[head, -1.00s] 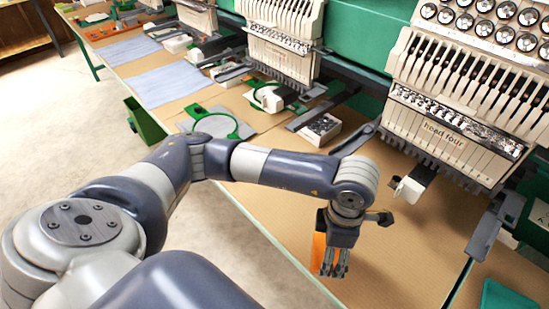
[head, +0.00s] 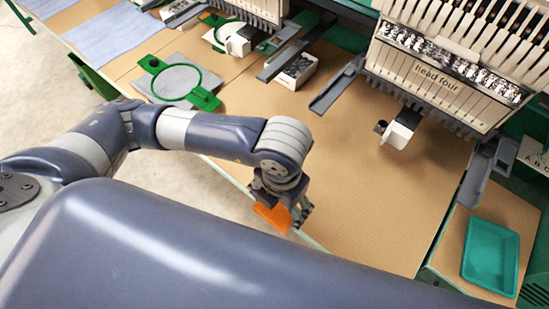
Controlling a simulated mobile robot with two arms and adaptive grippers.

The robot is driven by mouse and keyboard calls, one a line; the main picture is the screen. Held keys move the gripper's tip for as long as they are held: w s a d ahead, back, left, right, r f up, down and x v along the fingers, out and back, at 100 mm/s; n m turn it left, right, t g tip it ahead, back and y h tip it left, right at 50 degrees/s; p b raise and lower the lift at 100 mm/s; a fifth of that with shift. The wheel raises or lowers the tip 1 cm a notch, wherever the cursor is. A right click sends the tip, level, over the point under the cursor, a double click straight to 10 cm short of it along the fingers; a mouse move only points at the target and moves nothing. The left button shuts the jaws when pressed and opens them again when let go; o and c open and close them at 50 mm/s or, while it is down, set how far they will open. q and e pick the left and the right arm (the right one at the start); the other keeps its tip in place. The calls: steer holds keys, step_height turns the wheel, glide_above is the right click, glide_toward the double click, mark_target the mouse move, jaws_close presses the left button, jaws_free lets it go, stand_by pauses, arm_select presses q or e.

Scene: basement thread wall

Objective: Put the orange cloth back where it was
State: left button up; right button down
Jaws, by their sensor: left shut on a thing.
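The orange cloth (head: 271,218) is in the lower middle of the head view, at the front edge of the tan table. My left gripper (head: 296,214) is shut on it, and the cloth sticks out to the left of the fingers. Part of the cloth is hidden by the gripper and by my arm in the foreground. I cannot tell whether the cloth touches the table. My right gripper is not in view.
A teal tray (head: 491,257) sits on the right table section. A green hoop with grey fabric (head: 177,82) and a white box (head: 298,71) lie left. The table's middle is clear.

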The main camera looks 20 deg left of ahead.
arm_select(q)
steer(key=w+a+p, duration=0.1)
steer(key=w, duration=0.2)
steer(key=w+a+p, duration=0.1)
steer(key=w, duration=0.3)
steer(key=w+a+f+p, duration=0.1)
steer(key=w+a, duration=0.1)
steer(key=w, duration=0.2)
steer(key=f, duration=0.1)
steer(key=f+p, duration=0.1)
steer(key=shift+w+a+f+p, duration=0.1)
steer(key=shift+w+f+p, duration=0.2)
steer(key=shift+w, duration=0.05)
steer(key=shift+f, duration=0.65)
steer(key=o, duration=1)
